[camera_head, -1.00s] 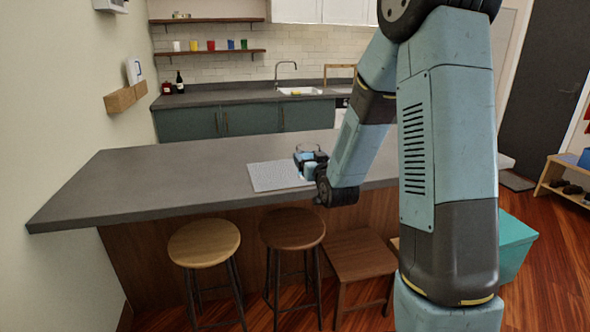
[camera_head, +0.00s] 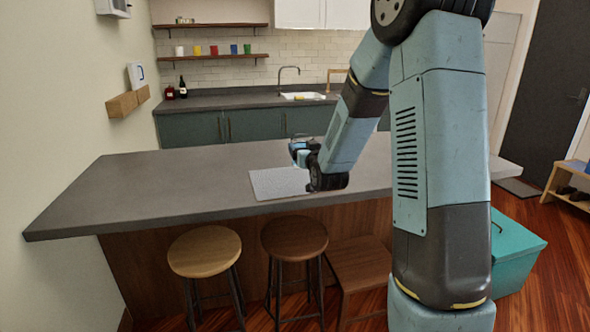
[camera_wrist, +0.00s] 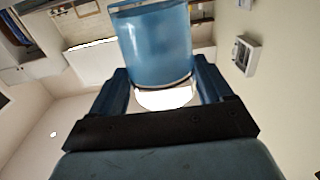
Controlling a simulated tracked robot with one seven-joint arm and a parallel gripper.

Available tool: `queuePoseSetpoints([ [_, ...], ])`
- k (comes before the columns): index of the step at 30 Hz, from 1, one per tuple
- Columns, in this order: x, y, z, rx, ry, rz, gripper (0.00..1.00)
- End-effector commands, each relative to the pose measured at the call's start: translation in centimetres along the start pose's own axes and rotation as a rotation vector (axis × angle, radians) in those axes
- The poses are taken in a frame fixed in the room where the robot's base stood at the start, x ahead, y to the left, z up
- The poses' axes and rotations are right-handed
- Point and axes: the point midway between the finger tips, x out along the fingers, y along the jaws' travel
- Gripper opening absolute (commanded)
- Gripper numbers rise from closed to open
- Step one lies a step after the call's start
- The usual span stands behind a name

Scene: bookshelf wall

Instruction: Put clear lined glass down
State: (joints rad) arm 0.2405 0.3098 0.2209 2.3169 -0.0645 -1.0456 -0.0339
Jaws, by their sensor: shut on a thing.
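A clear glass with a blue tint (camera_wrist: 155,45) fills the upper middle of the wrist view, held between the two blue fingers of my gripper (camera_wrist: 160,82). In the head view my gripper (camera_head: 301,150) is over the grey counter, at the far right edge of a light speckled mat (camera_head: 277,184). The glass is small there and mostly lost against the gripper. I cannot tell whether its base touches anything.
The long grey counter (camera_head: 130,195) is bare to the left of the mat. Stools (camera_head: 204,250) stand along its front. A sink (camera_head: 302,96) and shelves with coloured cups (camera_head: 213,50) are behind. A teal chest (camera_head: 515,250) stands on the floor at right.

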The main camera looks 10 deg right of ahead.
Motion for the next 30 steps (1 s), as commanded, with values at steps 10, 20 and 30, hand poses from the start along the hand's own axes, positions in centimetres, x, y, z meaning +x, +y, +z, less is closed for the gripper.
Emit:
queuePoseSetpoints([
  [10, 4.4, -0.2, 3.9, 0.001, -0.001, 0.001, 0.23],
  [20, 6.2, -0.3, 6.0, 0.0, 0.001, 0.001, 0.23],
  [30, 6.8, -0.3, 8.9, 0.001, -0.002, 0.0, 0.23],
])
